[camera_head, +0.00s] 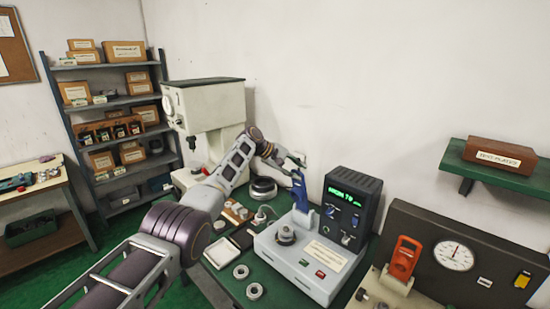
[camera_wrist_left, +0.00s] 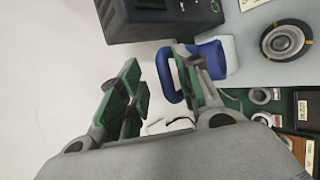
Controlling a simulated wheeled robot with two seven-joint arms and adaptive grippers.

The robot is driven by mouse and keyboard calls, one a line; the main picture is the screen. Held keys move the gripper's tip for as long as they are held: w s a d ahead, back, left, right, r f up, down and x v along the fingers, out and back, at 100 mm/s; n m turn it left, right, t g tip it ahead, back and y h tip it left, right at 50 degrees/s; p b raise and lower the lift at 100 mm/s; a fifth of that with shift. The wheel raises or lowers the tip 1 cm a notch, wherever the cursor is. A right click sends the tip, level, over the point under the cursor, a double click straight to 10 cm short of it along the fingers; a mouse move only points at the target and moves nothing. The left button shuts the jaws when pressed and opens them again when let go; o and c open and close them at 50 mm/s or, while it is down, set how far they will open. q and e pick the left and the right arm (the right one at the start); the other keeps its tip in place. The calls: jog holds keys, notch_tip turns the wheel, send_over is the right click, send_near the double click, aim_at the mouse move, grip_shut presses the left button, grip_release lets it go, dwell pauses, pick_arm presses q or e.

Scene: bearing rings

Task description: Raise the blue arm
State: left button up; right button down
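The blue arm (camera_head: 300,191) stands up from the light grey bench device (camera_head: 304,266), next to its black display box (camera_head: 350,212). My left gripper (camera_head: 290,160) is at the top end of the blue arm. In the left wrist view its two green-padded fingers (camera_wrist_left: 162,85) are spread apart with nothing clamped between them. The blue arm (camera_wrist_left: 210,58) shows there at the right-hand finger, which overlaps its blue loop. I cannot tell whether they touch. My right gripper is not in view.
A red-orange lever (camera_head: 404,258) and a dial gauge panel (camera_head: 454,255) are at the right. Loose metal rings (camera_head: 254,291) and a white tray (camera_head: 221,253) lie left of the device. A tall beige machine (camera_head: 206,110) stands behind my left arm.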

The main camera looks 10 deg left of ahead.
pick_arm(q)
jog(key=shift+v, duration=1.1)
jog(key=v, duration=0.8)
jog(key=shift+a, duration=0.2)
